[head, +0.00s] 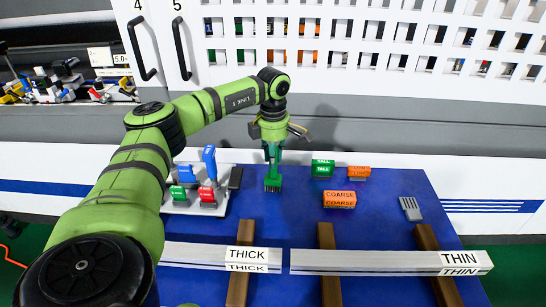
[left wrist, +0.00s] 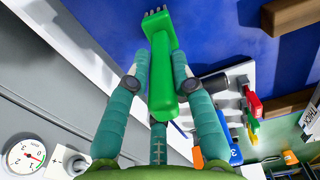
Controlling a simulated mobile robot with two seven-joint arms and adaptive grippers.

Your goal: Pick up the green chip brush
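The green chip brush (head: 273,175) is upright, bristles down, over the blue mat (head: 300,213) in the head view. My left gripper (head: 271,147) is above it, pointing down. In the left wrist view the brush's green handle (left wrist: 165,85) runs between the fingers of my left gripper (left wrist: 162,75), which are closed against its sides. The grey bristles show at the top of that view. I cannot tell whether the bristles touch the mat. My right gripper is not in view.
A white holder (head: 209,209) with blue, green and red tools stands left of the brush. Green TALL (head: 323,167) and orange COARSE (head: 339,200) blocks lie to its right. Long bars marked THICK (head: 247,256) and THIN (head: 460,260) lie in front. A white cabinet stands behind.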

